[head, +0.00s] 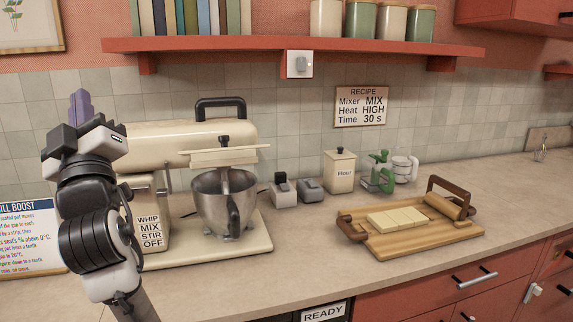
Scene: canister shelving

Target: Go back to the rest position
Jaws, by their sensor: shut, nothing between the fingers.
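My gripper (79,100) is at the left of the head view, at the top of my raised arm. Its purple fingers point upward and are together with nothing between them. It is in front of the tiled wall, to the left of the cream stand mixer (150,150), and its wrist overlaps part of the mixer in the picture. The gripper looks clear of the shelf. No wrist view is given, so the inner faces of the fingers are hidden.
A red shelf (380,46) carries several canisters (360,20) and books. The counter (310,235) holds the mixer's steel bowl (215,205), a flour canister (340,172) and a wooden tray (400,243) with pale blocks. A sign (30,237) stands left of my arm. The front counter middle is clear.

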